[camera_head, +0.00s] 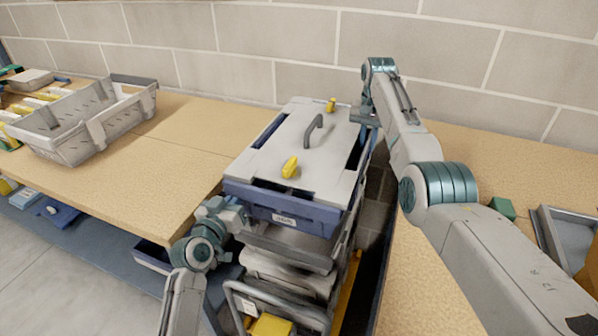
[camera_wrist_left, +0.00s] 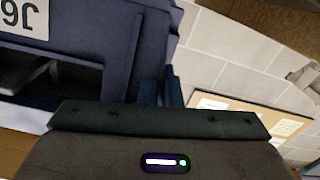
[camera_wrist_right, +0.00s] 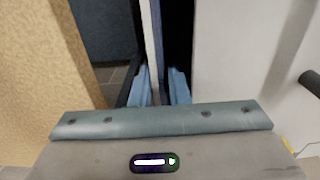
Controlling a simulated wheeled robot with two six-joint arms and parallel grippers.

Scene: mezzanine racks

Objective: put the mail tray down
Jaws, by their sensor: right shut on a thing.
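What I take for the mail tray (camera_head: 292,213) is a blue box with a pale grey top, a dark handle, yellow knobs and a white front label. It sits or hovers over a stack of grey items; I cannot tell whether it touches. My right gripper (camera_head: 368,118) is at its far right side, and in the right wrist view its fingers (camera_wrist_right: 158,88) are shut on a thin upright edge. My left gripper (camera_head: 232,212) is at the front left corner. In the left wrist view its fingertips (camera_wrist_left: 160,90) are against the blue wall, their closure unclear.
A grey slotted bin (camera_head: 75,150) stands on the left wooden bench (camera_head: 165,165). The right bench (camera_head: 425,275) holds a green block (camera_head: 502,208) and a grey tray (camera_head: 553,222). A stone block wall (camera_head: 300,65) rises behind. The left bench is clear between bin and blue box.

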